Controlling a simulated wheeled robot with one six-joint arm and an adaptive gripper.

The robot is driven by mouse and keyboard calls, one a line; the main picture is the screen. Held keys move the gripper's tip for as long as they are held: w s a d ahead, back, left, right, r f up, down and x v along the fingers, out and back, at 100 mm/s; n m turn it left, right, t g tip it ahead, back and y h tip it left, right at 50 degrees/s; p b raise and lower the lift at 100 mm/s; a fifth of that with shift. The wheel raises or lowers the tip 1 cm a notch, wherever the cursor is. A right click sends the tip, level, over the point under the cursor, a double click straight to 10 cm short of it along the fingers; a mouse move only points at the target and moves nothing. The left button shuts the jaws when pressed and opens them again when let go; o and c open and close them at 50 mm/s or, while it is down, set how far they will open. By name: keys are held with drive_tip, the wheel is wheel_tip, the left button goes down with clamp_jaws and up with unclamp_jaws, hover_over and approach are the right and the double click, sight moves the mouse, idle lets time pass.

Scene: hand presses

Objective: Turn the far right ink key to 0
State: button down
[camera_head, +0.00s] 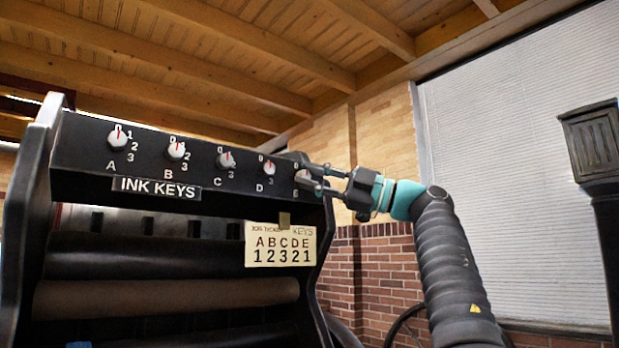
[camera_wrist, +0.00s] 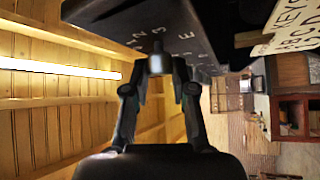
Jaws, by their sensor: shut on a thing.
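The far right ink key, key E (camera_head: 301,176), is a pale knob at the right end of the black ink key panel (camera_head: 200,190). My gripper (camera_head: 311,178) is at this knob, its fingers coming in from the right. In the wrist view, my gripper (camera_wrist: 158,75) is shut on the knob (camera_wrist: 157,64), one finger on each side. The numbers 2 and 3 and the letter E show on the panel around it. The knob's red pointer is hidden, so I cannot tell its setting.
Knobs A (camera_head: 118,137), B (camera_head: 176,150), C (camera_head: 225,160) and D (camera_head: 269,167) sit left of it. A card (camera_head: 280,245) below reads ABCDE over 12321. Rollers (camera_head: 165,298) lie under the panel. A dark post (camera_head: 595,145) stands at far right.

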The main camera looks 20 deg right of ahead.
drive_tip(key=shift+a+f, duration=0.1)
drive_tip(key=shift+f, duration=0.1)
drive_tip(key=c, duration=1.2)
unclamp_jaws()
drive_tip(key=shift+o, duration=1.2)
drive_tip(key=shift+w+a, duration=0.1)
drive_tip(key=shift+a, duration=0.05)
drive_tip(key=shift+r, duration=0.1)
